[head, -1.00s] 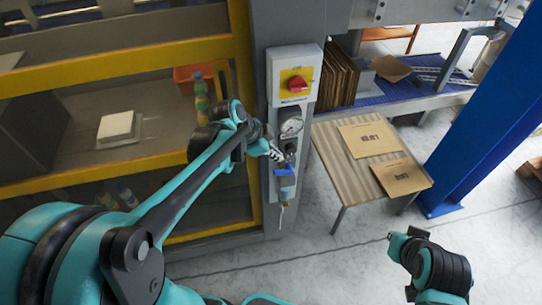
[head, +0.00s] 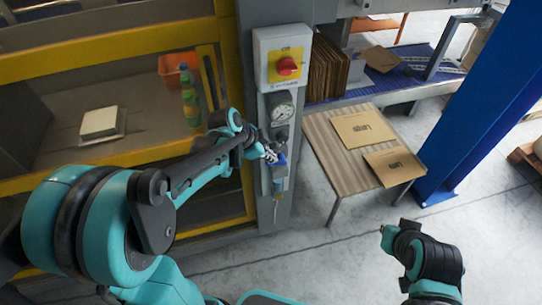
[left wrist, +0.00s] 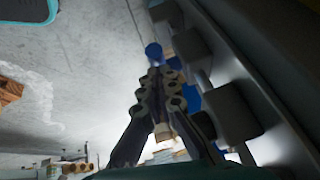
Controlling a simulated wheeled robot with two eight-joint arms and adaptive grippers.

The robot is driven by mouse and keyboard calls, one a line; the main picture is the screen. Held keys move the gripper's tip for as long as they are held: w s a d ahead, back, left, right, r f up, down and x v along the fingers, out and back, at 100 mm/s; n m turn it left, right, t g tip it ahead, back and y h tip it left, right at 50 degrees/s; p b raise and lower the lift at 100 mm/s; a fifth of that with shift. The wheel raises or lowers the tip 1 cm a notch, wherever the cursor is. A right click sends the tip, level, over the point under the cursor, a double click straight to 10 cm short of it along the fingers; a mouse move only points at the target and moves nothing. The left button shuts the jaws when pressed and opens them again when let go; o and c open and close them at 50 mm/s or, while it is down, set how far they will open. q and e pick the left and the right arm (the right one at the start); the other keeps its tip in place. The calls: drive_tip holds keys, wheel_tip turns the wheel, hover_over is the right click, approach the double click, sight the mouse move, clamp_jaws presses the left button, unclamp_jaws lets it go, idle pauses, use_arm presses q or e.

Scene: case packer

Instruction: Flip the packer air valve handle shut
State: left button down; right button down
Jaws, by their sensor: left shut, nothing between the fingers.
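The packer air valve is on the grey post below the gauge, and its blue handle (head: 281,160) shows beside my left fingertips in the head view. My left gripper (head: 270,155) is shut and empty, right at the valve; I cannot tell whether it touches the handle. In the left wrist view the closed fingers (left wrist: 157,76) point at a rounded blue part (left wrist: 153,52), with more blue behind them. The fingers partly hide the valve, so the handle's exact angle is unclear. Only part of my right arm shows at lower right; its gripper is not seen.
Above the valve are a round gauge (head: 282,108) and a red rotary switch (head: 287,66) on a yellow plate. A table (head: 322,149) with flat cartons stands to the right. A blue column (head: 470,120) rises farther right. The yellow-framed guard (head: 110,160) is left.

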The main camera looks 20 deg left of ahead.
use_arm(q)
drive_tip(key=shift+s+a+f+b, duration=0.15)
drive_tip(key=shift+a+f, duration=0.1)
drive_tip(key=shift+f, duration=0.25)
drive_tip(key=shift+s+a+f+b, duration=0.1)
drive_tip(key=shift+a+f+b, duration=0.1)
drive_tip(key=shift+f, duration=0.25)
drive_tip(key=shift+s+f, duration=0.1)
drive_tip(key=shift+s, duration=0.25)
drive_tip(key=shift+a, duration=0.1)
